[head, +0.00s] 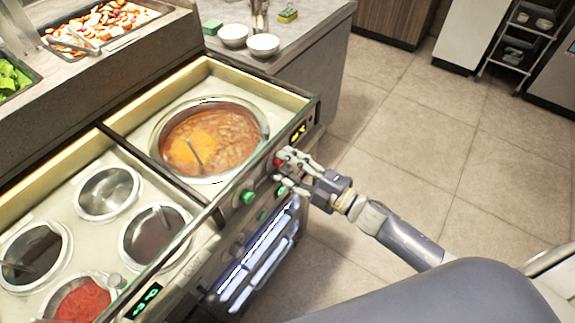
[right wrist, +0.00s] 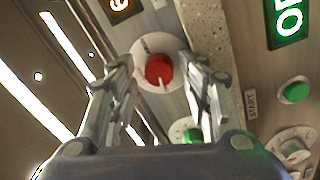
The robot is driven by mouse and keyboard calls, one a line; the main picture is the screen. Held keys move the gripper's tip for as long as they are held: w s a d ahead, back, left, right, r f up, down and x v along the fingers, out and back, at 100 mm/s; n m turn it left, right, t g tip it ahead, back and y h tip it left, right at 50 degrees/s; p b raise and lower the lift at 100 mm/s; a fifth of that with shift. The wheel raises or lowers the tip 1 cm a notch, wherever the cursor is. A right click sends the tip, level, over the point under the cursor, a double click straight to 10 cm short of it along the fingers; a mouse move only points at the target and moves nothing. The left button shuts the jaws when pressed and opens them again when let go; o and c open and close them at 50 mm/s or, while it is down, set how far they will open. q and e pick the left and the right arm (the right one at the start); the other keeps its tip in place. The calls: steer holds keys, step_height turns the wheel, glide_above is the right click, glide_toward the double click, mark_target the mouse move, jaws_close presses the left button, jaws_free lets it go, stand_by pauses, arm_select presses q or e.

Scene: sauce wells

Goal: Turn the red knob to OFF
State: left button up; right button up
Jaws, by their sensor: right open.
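The red knob (right wrist: 159,70) sits on a pale round dial on the front panel of the sauce-well counter. In the right wrist view it lies between and just beyond the fingertips of my right gripper (right wrist: 160,88). The fingers are apart, one on each side of the knob; I cannot tell whether either touches it. In the head view the red knob (head: 279,162) shows at the fingers of my right gripper (head: 283,170), which partly hide it. My left gripper is not in view.
A green knob (head: 248,198) is to the left on the same panel. A large pot of stew (head: 215,140) is sunk in the counter behind it. Smaller wells, one with red sauce (head: 80,302), are at the left. Tiled floor (head: 420,150) is clear at the right.

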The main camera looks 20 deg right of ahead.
steer(key=v, duration=0.8)
stand_by(0.4)
steer(key=s+d+f+m+g+h, duration=0.1)
steer(key=s+d+f+m+h, duration=0.2)
steer(key=f, duration=0.7)
steer(key=s+d+f+m+g+h, duration=0.1)
steer(key=d+f+m+h, duration=0.25)
steer(key=f, duration=0.55)
steer(key=s+d+f+m+g+h, duration=0.1)
steer(key=d+f+m+h, duration=0.3)
steer(key=f, duration=0.6)
steer(key=s+a+f+m+g, duration=0.1)
steer(key=s+f+m+g, duration=0.4)
steer(key=s+f, duration=0.85)
steer(key=s+a+f+m+g, duration=0.1)
steer(key=s+a+f+g, duration=0.1)
steer(key=s, duration=0.7)
steer(key=s+a+f+m+g, duration=0.2)
steer(key=s+f, duration=0.3)
steer(key=s, duration=0.4)
steer(key=shift+a+f+g+h, duration=0.25)
steer(key=shift+a+g+h, duration=0.2)
steer(key=shift+a+g, duration=0.35)
